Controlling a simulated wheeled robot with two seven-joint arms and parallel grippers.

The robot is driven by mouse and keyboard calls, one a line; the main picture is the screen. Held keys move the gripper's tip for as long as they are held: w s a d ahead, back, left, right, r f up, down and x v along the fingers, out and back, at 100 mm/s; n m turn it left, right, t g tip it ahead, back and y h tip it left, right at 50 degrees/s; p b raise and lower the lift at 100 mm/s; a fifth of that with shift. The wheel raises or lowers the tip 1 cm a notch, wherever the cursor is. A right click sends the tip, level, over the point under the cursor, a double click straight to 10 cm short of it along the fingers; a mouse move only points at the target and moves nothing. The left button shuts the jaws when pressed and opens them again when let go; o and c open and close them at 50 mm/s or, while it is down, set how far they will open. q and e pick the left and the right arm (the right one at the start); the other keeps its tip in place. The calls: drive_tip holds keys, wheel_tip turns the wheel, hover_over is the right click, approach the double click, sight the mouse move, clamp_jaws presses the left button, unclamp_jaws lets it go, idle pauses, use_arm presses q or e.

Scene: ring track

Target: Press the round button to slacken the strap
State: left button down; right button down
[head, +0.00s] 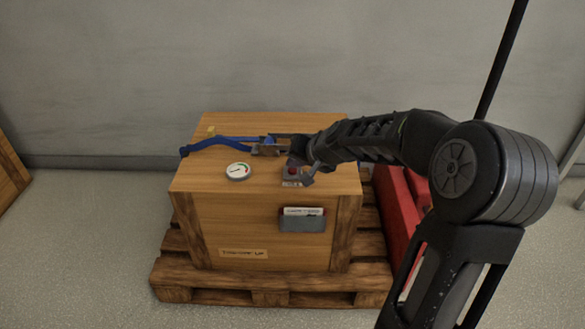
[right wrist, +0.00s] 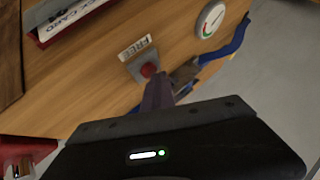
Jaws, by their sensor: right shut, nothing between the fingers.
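A red round button (head: 292,171) sits on a grey base on top of a wooden crate (head: 240,235). The button also shows in the right wrist view (right wrist: 149,70), with a small label (right wrist: 138,47) beside it. A blue strap (head: 222,143) with a metal buckle (head: 266,147) lies on the crate top behind the button. My right gripper (head: 299,171) is shut and empty. In the right wrist view its fingertips (right wrist: 155,88) are right beside the button; whether they touch it I cannot tell. My left gripper is not in view.
A round gauge (head: 238,171) lies left of the button. A card holder (head: 303,220) is on the crate's front. The crate stands on a wooden pallet (head: 215,295). A red object (head: 395,210) stands at the right, and a grey wall (head: 130,80) is behind.

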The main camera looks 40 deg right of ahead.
sight(295, 171)
idle(0.4)
drive_tip(key=shift+r+p, duration=0.8)
drive_tip(key=shift+r, duration=0.05)
drive_tip(key=shift+r, duration=0.1)
wheel_tip(295, 171, up, 5)
drive_tip(key=p, duration=0.4)
idle(0.7)
